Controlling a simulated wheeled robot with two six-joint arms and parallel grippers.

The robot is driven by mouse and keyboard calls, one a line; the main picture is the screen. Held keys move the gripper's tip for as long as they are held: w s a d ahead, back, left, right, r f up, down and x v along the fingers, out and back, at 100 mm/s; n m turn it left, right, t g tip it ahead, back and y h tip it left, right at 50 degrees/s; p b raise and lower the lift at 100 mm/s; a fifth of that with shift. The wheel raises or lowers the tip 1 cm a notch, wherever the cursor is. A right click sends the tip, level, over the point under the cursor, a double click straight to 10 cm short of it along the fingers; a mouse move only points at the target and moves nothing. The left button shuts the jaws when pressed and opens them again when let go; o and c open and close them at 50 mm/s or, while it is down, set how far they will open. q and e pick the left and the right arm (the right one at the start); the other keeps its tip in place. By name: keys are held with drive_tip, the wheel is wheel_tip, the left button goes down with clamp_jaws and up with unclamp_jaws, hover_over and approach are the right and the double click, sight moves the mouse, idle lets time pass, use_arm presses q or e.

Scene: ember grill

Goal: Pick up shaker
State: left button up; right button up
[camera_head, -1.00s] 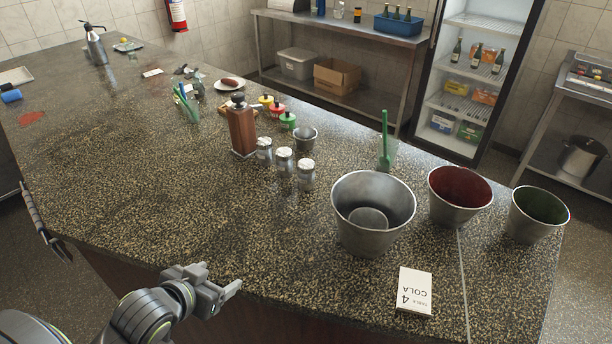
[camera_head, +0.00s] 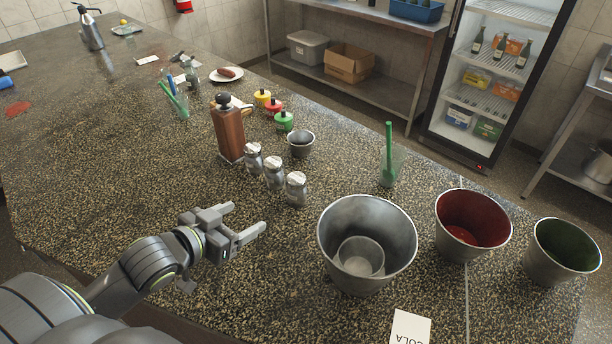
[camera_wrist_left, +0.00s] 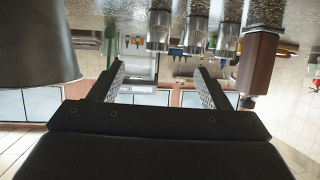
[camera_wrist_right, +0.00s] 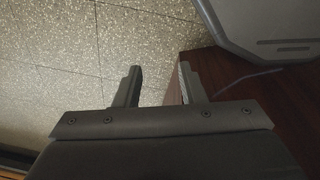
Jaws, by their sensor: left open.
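Three glass shakers with metal tops stand in a row on the counter: one nearest the wooden mill (camera_head: 254,160), a middle one (camera_head: 274,176) and one nearest the large bucket (camera_head: 296,191). The left wrist view shows them upside down near the top (camera_wrist_left: 195,36), beyond the fingers. My left gripper (camera_head: 248,217) is open and empty above the counter, on the near side of the shakers and apart from them. My right gripper (camera_wrist_right: 160,82) shows only in its wrist view, fingers apart with nothing between them.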

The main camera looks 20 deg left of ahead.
use_arm(q)
drive_tip(key=w, duration=0.2)
approach(290, 192)
drive_tip(key=x, duration=0.4)
drive_tip(key=shift+a+f, duration=0.1)
drive_tip(key=shift+f, duration=0.1)
drive_tip(key=shift+w+f, duration=0.2)
drive_tip(key=shift+w, duration=0.15)
drive_tip(key=shift+w+d+p, duration=0.25)
drive_tip(key=shift+w+p, duration=0.3)
drive_tip(key=x, duration=0.3)
drive_tip(key=shift+w+d+p, duration=0.1)
drive_tip(key=shift+w+p, duration=0.05)
drive_tip(key=shift+p, duration=0.25)
drive_tip(key=shift+w+f, duration=0.25)
drive_tip(key=shift+w, duration=0.15)
use_arm(e)
drive_tip(key=shift+s+d+r, duration=0.1)
drive_tip(key=shift+s+r, duration=0.05)
drive_tip(key=shift+r, duration=0.35)
drive_tip(key=shift+s+d+r, duration=0.1)
drive_tip(key=shift+s+r, duration=0.05)
drive_tip(key=shift+r, duration=0.35)
use_arm(q)
drive_tip(key=shift+c, duration=0.2)
